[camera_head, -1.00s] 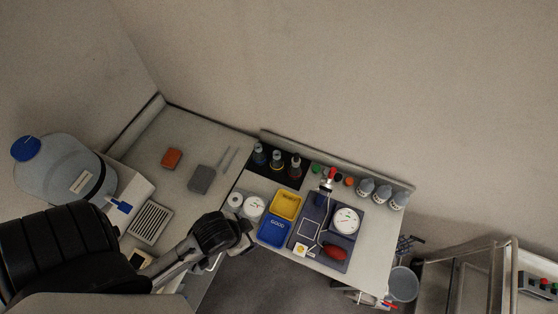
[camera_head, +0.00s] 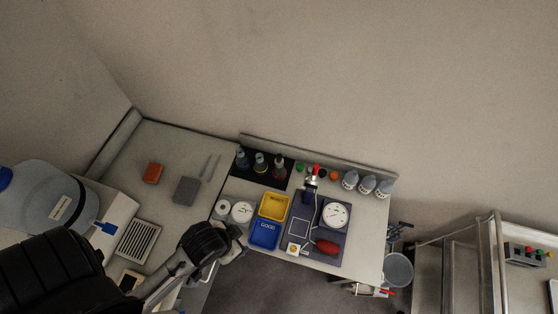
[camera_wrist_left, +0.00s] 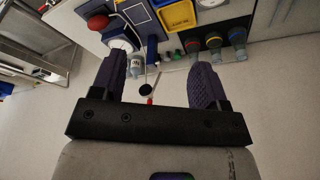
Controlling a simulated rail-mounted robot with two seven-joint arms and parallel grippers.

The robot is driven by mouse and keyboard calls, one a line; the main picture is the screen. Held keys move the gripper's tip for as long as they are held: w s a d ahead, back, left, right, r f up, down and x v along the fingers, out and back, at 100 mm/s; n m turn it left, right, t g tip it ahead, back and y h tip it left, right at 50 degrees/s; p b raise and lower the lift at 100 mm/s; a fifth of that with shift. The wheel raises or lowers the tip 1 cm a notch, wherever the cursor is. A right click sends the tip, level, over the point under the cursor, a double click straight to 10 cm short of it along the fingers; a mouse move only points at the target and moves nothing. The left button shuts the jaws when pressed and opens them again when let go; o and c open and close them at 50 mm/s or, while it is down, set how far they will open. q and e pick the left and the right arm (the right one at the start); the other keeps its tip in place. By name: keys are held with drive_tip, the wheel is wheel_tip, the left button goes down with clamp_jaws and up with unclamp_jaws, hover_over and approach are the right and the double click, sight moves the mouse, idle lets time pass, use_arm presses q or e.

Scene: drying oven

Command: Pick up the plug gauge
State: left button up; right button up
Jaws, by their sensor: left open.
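I cannot tell for certain which thing is the plug gauge. A red-topped metal fitting (camera_head: 312,182) stands at the back of the dark mat (camera_head: 298,258), beside a round white dial (camera_head: 336,214). Two thin grey rods (camera_head: 210,167) lie on the left counter. My left gripper (camera_head: 238,246) is at the front edge of the bench, left of the blue tray, its fingers hard to make out there. In the left wrist view my left gripper (camera_wrist_left: 160,64) is open, with nothing held between its purple fingers. My right gripper is not in view.
A yellow tray (camera_head: 273,206) and a blue tray (camera_head: 263,234) stand left of the mat. A red bulb (camera_head: 327,247) lies on it. Several bottles (camera_head: 366,184) line the back edge. White round items (camera_head: 241,211) stand near my gripper. A bucket (camera_head: 398,269) is at the right.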

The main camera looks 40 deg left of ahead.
use_arm(q)
drive_tip(key=shift+c, duration=1.1)
